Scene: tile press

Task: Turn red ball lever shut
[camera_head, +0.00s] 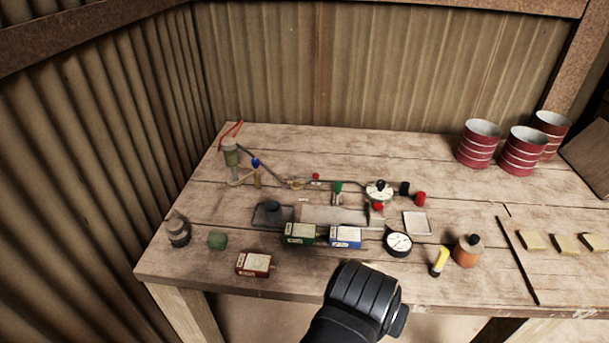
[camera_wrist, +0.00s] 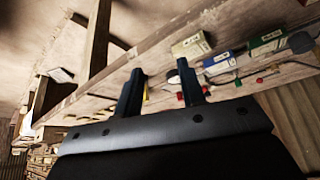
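A small red ball (camera_head: 316,176) stands on the thin pipe run (camera_head: 345,182) near the middle of the table. A second red knob (camera_head: 378,206) sits just below the round white fitting with a black knob (camera_head: 379,191). Both are small, and I cannot tell which is the lever or how its handle is turned. A red ball (camera_wrist: 260,80) also shows in the wrist view. My gripper (camera_wrist: 162,80) has its two dark fingers apart, with nothing held between them. In the head view it is at the table's front edge, well short of the pipe run, its fingertips hidden.
A green box (camera_head: 300,233), a blue box (camera_head: 345,236) and a dark red box (camera_head: 254,264) lie in front of the pipe run. A dial gauge (camera_head: 398,243), yellow tube (camera_head: 439,261) and orange bottle (camera_head: 466,251) stand right. Red cans (camera_head: 480,143) stand at back right.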

